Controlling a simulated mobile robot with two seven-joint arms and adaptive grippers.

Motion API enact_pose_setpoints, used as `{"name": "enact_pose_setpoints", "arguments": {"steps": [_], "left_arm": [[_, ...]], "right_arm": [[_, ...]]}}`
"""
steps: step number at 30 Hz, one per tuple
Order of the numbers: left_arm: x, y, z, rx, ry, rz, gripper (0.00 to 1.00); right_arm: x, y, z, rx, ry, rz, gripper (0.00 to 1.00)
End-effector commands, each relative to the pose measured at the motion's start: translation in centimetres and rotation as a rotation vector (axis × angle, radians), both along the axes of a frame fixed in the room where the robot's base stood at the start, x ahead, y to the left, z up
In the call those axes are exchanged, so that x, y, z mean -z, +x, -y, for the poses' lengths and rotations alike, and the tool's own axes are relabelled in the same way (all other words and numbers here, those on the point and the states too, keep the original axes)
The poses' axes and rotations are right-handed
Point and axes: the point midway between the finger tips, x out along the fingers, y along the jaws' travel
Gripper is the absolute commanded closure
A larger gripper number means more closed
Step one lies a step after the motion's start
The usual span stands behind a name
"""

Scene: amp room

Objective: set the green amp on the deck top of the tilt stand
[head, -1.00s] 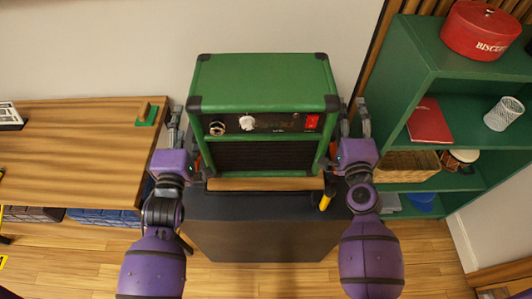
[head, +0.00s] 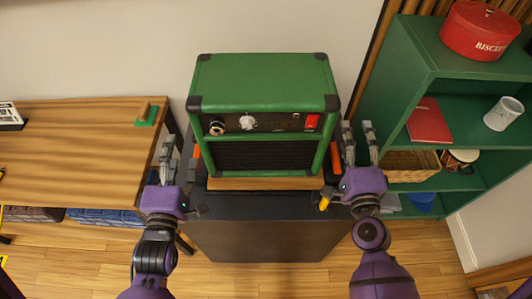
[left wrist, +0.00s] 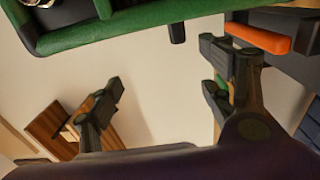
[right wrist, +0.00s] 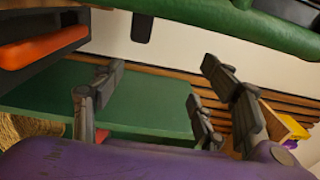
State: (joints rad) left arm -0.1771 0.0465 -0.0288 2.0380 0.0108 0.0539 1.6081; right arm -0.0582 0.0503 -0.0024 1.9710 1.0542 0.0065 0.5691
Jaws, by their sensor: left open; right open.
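The green amp (head: 262,80) with dark corners stands upright in the head view, its knobs and dark grille facing me. It rests on the wooden deck top (head: 266,184) of the tilt stand (head: 265,225), whose front edge shows beneath it. The amp hides most of the deck. My left gripper (head: 180,152) is open and empty, left of the amp and apart from it. My right gripper (head: 358,130) is open and empty, just right of the amp. In the left wrist view the amp's green edge (left wrist: 150,20) lies beyond the open fingers; the right wrist view also shows its edge (right wrist: 220,14).
Orange parts (head: 335,158) flank the amp, and a yellow-tipped lever (head: 324,203) is near my right gripper. A wooden table (head: 75,150) stands left.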

Motion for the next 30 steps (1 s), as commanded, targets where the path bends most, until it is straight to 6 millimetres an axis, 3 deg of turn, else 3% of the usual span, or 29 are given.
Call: {"name": "enact_pose_setpoints", "arguments": {"steps": [3,9,30], "left_arm": [[0.0,0.0,0.0,0.0,0.0,0.0,0.26],[0.0,0.0,0.0,0.0,0.0,0.0,0.26],[0.0,0.0,0.0,0.0,0.0,-0.001,0.26]], "right_arm": [[0.1,-2.3,0.0,-0.001,-0.003,-0.002,0.33],[0.1,-4.2,0.0,-0.001,-0.002,0.0,0.33],[0.1,-4.4,0.0,0.0,-0.001,0.001,0.33]]}}
